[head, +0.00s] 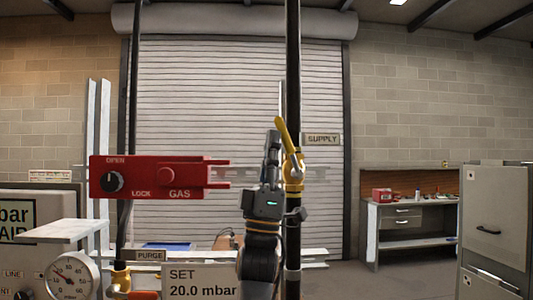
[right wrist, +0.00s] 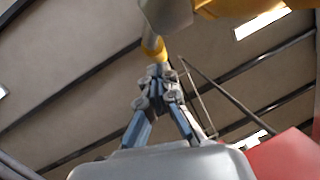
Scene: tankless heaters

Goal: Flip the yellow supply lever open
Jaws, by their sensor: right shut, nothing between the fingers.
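The yellow supply lever (head: 284,132) is on a brass-yellow valve body (head: 293,178) on the dark vertical pipe, beside the SUPPLY sign (head: 322,139). The lever points up and leans a little left at its top. My right gripper (head: 272,135) points upward just left of the lever, its fingers together and empty. In the right wrist view, the closed fingertips (right wrist: 157,72) are close to a yellow lever part (right wrist: 154,47); whether they touch it I cannot tell. My left gripper is not in view.
A red GAS lockout box (head: 147,177) with a black knob is left of my right gripper. A SET 20.0 mbar sign (head: 200,281), a PURGE sign (head: 150,255) and a gauge (head: 75,276) are lower left. A workbench (head: 408,225) and grey cabinet (head: 495,225) are at right.

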